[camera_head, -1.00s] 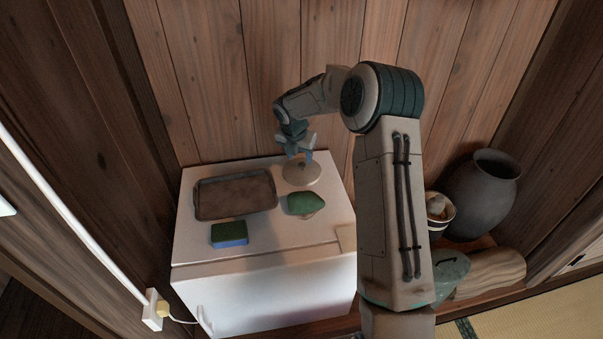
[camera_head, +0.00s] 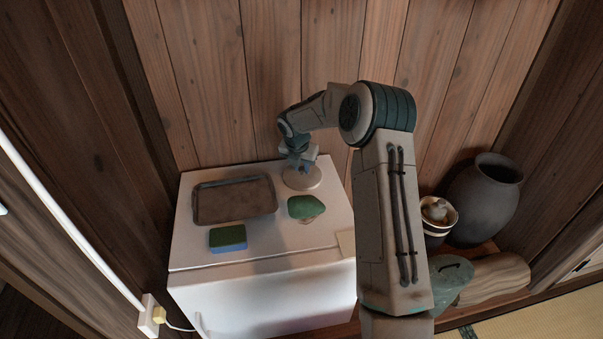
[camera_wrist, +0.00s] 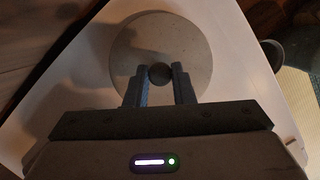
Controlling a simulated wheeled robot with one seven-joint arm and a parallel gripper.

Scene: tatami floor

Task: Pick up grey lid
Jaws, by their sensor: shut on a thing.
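The grey lid (camera_head: 298,181) is a round, flat disc with a small knob, on the back right of the white cabinet top (camera_head: 265,250). It looks to be resting there. My gripper (camera_head: 304,166) is directly above the lid, pointing down, and is shut on the lid's knob. In the wrist view the lid (camera_wrist: 188,52) shows ahead as a pale disc. Its dark round knob (camera_wrist: 160,73) sits between the fingertips of my gripper (camera_wrist: 160,78).
A brown tray (camera_head: 235,202) lies left of the lid. A green and blue sponge (camera_head: 228,239) and a green-topped item (camera_head: 306,208) lie nearer the front. A wooden wall (camera_head: 230,80) stands close behind. A dark vase (camera_head: 484,197) and a pot (camera_head: 437,215) stand to the right.

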